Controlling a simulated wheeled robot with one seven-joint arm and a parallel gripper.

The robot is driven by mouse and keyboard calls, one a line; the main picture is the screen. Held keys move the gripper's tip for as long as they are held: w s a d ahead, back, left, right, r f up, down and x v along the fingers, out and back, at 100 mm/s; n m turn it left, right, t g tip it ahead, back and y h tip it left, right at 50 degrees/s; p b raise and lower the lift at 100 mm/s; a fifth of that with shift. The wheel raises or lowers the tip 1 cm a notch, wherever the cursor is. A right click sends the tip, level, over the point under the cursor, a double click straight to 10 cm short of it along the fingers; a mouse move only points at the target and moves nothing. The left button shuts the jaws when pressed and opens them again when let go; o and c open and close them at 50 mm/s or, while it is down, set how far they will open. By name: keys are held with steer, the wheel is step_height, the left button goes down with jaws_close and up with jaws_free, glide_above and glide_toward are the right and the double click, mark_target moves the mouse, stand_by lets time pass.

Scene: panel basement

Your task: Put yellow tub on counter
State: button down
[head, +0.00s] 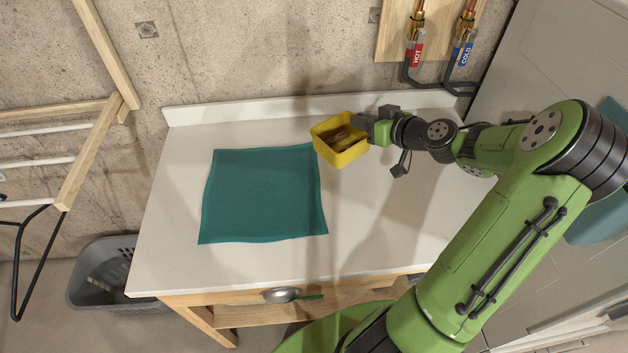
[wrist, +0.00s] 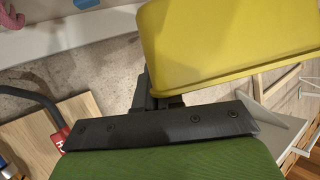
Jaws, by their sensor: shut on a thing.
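The yellow tub (head: 340,155) is an open box with some brownish things inside. In the head view it is at the back of the white counter (head: 260,265), by the right edge of the teal cloth. My gripper (head: 366,126) is shut on the tub's right side. In the wrist view the tub (wrist: 230,45) fills the upper right, tilted in the picture, with my gripper (wrist: 160,100) against its lower left edge. The fingertips are mostly hidden. I cannot tell whether the tub's base touches the counter.
A teal cloth (head: 262,195) lies flat on the counter. Pipes marked hot (head: 416,50) and cold (head: 464,50) run down the back wall. A grey basket (head: 100,275) stands on the floor at left. Counter space is bare in front of the cloth.

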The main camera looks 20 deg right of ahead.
steer(key=s+d+f+n+g+y+b, duration=0.1)
steer(key=s+d+n+y+b, duration=0.2)
steer(key=s+d, duration=0.45)
steer(key=f+b, duration=0.1)
steer(key=f, duration=0.2)
steer(key=a+f+b, duration=0.1)
steer(key=f, duration=0.3)
steer(key=s+f+b, duration=0.1)
steer(key=f, duration=0.2)
steer(key=shift+a+f, duration=0.25)
steer(key=shift+a, duration=0.15)
steer(key=c, duration=1.3)
jaws_free()
steer(key=shift+r, duration=0.2)
steer(key=p+v, duration=0.1)
steer(key=v, duration=0.6)
steer(key=shift+r+p, duration=0.2)
steer(key=shift+p, duration=0.1)
steer(key=shift+s+d, duration=0.1)
steer(key=shift+s, duration=0.05)
